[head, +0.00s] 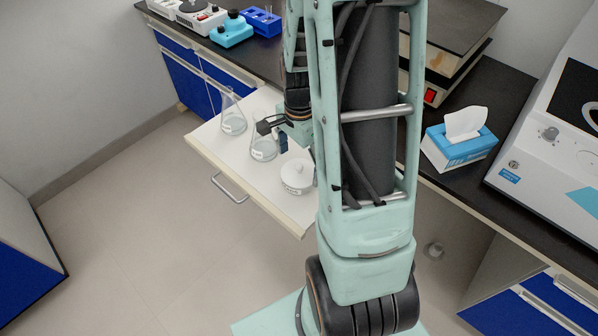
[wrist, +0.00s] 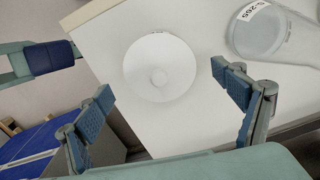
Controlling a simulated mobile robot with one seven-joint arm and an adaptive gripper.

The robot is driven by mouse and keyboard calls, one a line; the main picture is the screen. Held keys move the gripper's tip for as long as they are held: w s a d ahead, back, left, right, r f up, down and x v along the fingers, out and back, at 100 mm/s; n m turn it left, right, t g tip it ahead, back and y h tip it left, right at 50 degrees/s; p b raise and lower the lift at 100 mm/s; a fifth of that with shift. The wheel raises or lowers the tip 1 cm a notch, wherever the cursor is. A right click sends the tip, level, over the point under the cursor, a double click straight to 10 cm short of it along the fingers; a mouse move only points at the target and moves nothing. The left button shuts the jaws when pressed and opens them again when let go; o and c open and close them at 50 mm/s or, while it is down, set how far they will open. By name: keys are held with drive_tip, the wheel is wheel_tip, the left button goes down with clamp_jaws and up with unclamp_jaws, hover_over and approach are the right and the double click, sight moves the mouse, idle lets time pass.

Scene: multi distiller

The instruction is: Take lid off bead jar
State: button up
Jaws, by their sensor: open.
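The bead jar (head: 297,182) is a small white jar with its round white lid (head: 296,166) on top. It stands upright near the front corner of a white pull-out drawer (head: 215,146). In the wrist view the lid (wrist: 178,62) shows from above as a white disc with a small knob (wrist: 158,77), and it hides most of the jar. My gripper (wrist: 170,112) is open and empty. Its two blue-padded fingers sit apart, with the lid beyond and between them. In the head view my gripper (head: 275,135) is beside the flasks, partly hidden by my arm.
Two conical glass flasks, one at the back (head: 233,117) and one nearer (head: 263,146), stand on the drawer left of the jar. A labelled flask (wrist: 262,30) shows close to the right finger. A tissue box (head: 459,145) and instruments stand on the dark bench.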

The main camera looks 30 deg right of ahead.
drive_tip(key=shift+f, duration=0.4)
drive_tip(key=c, duration=1.8)
clamp_jaws()
drive_tip(key=shift+s, duration=0.1)
